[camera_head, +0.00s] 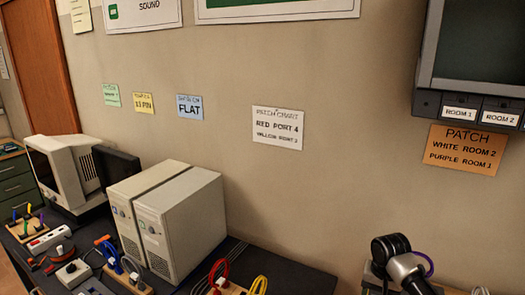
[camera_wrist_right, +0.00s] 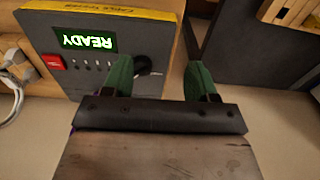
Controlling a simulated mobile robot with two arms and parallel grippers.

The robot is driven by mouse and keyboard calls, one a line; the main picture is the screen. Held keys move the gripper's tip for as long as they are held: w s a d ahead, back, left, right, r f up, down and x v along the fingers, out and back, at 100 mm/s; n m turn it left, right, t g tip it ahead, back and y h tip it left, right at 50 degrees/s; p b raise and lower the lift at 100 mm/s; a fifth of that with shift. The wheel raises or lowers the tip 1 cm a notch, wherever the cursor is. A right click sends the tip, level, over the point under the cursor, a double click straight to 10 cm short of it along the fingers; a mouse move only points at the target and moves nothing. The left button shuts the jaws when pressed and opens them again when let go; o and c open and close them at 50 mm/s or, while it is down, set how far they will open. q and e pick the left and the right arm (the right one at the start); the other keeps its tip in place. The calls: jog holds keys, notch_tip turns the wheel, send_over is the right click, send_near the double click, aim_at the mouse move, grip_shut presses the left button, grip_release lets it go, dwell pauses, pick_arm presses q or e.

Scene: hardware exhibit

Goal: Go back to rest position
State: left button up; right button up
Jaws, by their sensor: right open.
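My right gripper (camera_wrist_right: 160,75) shows in the right wrist view with its two green fingers apart and nothing between them. Beyond the fingers is a dark grey panel box (camera_wrist_right: 85,30) with a lit green READY display, upside down in the picture, a red switch and a black knob. I cannot tell whether the fingers touch the box. In the head view a black and white arm link of mine shows at the lower right, and the right gripper is not visible there. My left gripper is in neither view.
Two beige computer towers (camera_head: 180,230) and a monitor (camera_head: 62,170) stand on a dark table. Red cable (camera_head: 218,270) and yellow cable (camera_head: 258,284) lie at its front. A purple cable (camera_head: 427,262) loops beside my arm link. A screen unit (camera_head: 475,50) hangs upper right.

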jog(key=s+a+f+n+t, duration=0.1)
jog(key=s+a+f+n, duration=0.25)
jog(key=s+a, duration=0.4)
jog(key=s+a+f+n, duration=0.3)
jog(key=s+a+f, duration=0.15)
jog(key=s, duration=0.55)
jog(key=s+r+n+t, duration=0.1)
jog(key=s+r, duration=0.2)
jog(key=s, duration=0.5)
jog(key=s+r+n+t, duration=0.1)
jog(key=s+r, duration=0.3)
jog(key=s, duration=0.4)
notch_tip(320, 180, down, 33)
jog(key=s+g+b, duration=0.1)
jog(key=b, duration=0.4)
jog(key=s+d+f+g+b, duration=0.1)
jog(key=s+d+f+b, duration=0.1)
jog(key=s+f, duration=1.3)
notch_tip(320, 180, down, 3)
jog(key=shift+s+d+r+b, duration=0.1)
jog(key=shift+s+d+b, duration=0.25)
jog(key=shift+b, duration=0.45)
